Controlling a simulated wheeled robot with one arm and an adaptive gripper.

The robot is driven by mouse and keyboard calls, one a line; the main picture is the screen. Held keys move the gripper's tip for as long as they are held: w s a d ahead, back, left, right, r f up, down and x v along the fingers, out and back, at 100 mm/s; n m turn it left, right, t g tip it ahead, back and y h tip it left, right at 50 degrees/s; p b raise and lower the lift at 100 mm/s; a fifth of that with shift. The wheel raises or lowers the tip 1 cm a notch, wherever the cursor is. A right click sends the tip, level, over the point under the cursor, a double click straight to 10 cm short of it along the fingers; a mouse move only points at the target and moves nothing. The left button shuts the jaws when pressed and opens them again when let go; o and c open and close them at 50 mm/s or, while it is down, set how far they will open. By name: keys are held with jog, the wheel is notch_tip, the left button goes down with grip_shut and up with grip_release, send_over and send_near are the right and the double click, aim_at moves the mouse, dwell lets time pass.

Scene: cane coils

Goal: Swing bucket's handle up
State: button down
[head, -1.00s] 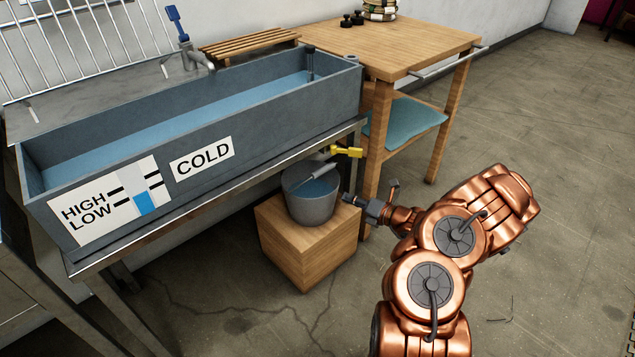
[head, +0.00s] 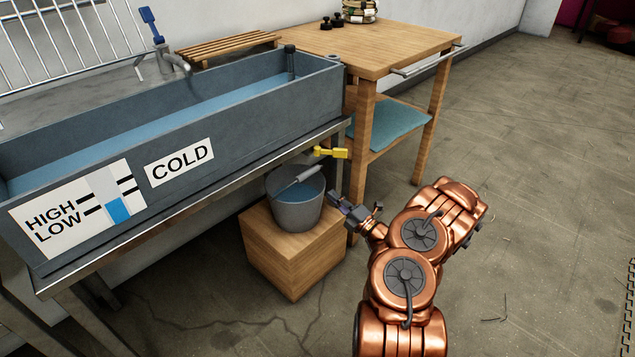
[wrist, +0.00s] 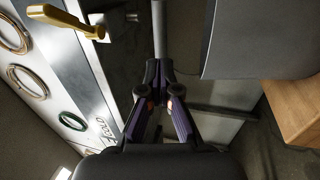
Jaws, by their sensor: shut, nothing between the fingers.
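The grey bucket (head: 297,213) stands upright on a wooden block and holds bluish water. Its handle (head: 308,173) slants across the top of the bucket, with a pale grip near its upper right end. My gripper (head: 334,197) is just right of the bucket, near rim height, shut and empty. In the wrist view my gripper (wrist: 159,68) has its fingertips together. The bucket (wrist: 262,40) fills the upper right there, beside the fingers. A pale grey rod shows beyond the fingertips; I cannot tell whether it is the handle.
The wooden block (head: 290,255) sits under the edge of the trough (head: 225,135). A yellow tap lever (head: 330,153) projects above and right of the bucket; it also shows in the wrist view (wrist: 65,20). A wooden table (head: 395,50) stands behind. The floor at right is clear.

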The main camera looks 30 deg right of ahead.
aim_at(302, 179)
jog(key=shift+b+x, duration=0.85)
jog(key=shift+x, duration=3.45)
